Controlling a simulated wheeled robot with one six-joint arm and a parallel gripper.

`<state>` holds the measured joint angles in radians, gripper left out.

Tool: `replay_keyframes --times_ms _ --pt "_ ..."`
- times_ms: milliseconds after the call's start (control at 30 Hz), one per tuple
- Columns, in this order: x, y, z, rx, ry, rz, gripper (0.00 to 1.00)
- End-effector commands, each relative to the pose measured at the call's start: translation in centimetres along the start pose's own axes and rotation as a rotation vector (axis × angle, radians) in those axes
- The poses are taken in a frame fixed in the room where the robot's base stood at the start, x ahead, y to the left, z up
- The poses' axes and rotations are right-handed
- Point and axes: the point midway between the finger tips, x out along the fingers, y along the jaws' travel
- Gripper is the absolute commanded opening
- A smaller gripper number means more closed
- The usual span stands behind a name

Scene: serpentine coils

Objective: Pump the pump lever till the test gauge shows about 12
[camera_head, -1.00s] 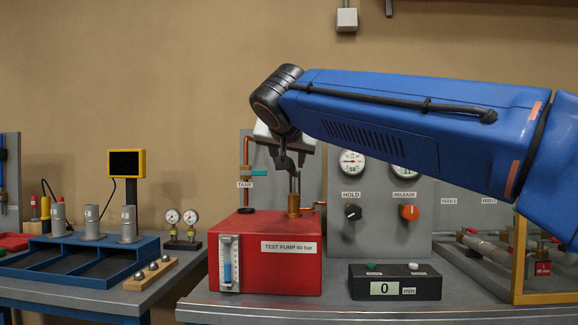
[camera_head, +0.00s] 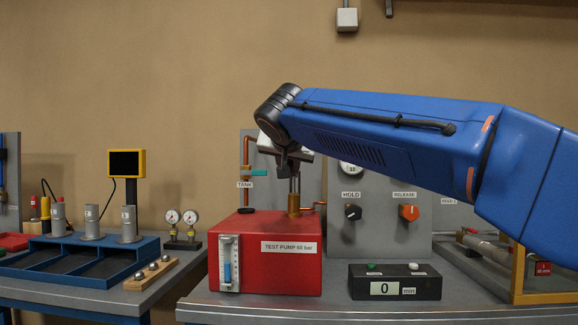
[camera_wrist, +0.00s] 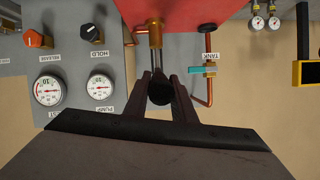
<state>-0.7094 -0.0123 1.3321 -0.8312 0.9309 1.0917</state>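The red test pump (camera_head: 250,275) stands on the bench, with a brass fitting (camera_head: 293,204) and thin metal rods on top. My gripper (camera_head: 291,163) is above it, tilted downward. In the wrist view my gripper's fingers (camera_wrist: 161,88) close around the black grip (camera_wrist: 160,93) of the pump lever, whose far parts are hidden. The test gauge (camera_wrist: 48,87) and the pump gauge (camera_wrist: 100,87) show upside down in the wrist view. Their needles are too small to read surely. In the head view my arm hides the test gauge and part of the pump gauge (camera_head: 350,169).
The grey panel carries a black HOLD knob (camera_head: 352,212) and an orange RELEASE knob (camera_head: 408,212). A black timer box (camera_head: 394,282) reads 0 min. A teal-handled tank valve (camera_head: 254,172) is left of my gripper. Pipes and a yellow frame (camera_head: 519,258) stand at right.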

Motion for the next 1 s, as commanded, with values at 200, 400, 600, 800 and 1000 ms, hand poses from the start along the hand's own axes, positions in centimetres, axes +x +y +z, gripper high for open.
replay_keyframes --times_ms 200,400,600,800,1000 --pt "0.2 0.3 0.8 -0.001 0.027 -0.001 0.0" --pt "0.8 0.7 2.8 -0.006 0.101 -0.014 0.0" --pt "1.4 0.9 4.1 -0.008 0.15 -0.026 0.0" --pt "1.5 1.0 4.5 -0.009 0.162 -0.029 0.0" --pt "1.6 1.0 4.7 -0.01 0.158 -0.028 0.0"
